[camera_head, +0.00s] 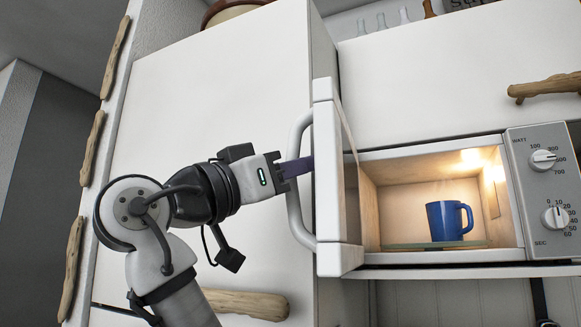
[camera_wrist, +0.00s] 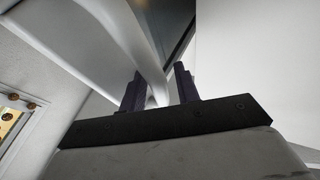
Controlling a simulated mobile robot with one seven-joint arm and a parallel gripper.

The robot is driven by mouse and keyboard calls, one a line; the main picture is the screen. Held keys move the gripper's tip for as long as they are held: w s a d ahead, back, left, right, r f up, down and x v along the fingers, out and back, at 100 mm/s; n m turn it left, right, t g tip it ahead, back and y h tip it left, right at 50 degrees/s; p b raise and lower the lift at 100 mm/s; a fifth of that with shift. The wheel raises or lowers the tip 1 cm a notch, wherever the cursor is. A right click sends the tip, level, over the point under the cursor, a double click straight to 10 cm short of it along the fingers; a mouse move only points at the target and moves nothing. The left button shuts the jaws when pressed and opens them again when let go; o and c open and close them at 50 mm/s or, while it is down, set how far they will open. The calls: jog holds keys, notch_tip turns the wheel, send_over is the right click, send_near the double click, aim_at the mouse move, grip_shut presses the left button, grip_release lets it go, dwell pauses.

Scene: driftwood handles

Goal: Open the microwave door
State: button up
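The microwave door (camera_head: 328,180) stands wide open, swung out to the left of the lit cavity. Its white curved handle (camera_head: 294,205) is on the door's outer face. My gripper (camera_head: 300,167) is at the handle, with dark fingers reaching past it toward the door. In the wrist view the handle (camera_wrist: 146,55) passes between the two fingers of my gripper (camera_wrist: 160,80).
A blue mug (camera_head: 449,221) stands on the glass turntable (camera_head: 412,246) inside the cavity. White cabinet fronts with driftwood handles surround the microwave, one handle (camera_head: 545,87) above it and another (camera_head: 245,304) low behind my arm. Bottles stand on a shelf at the top.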

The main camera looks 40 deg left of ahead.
jog(key=b+v, duration=0.5)
jog(key=v, duration=0.8)
jog(key=shift+s, duration=0.4)
jog(key=shift+a+f, duration=0.1)
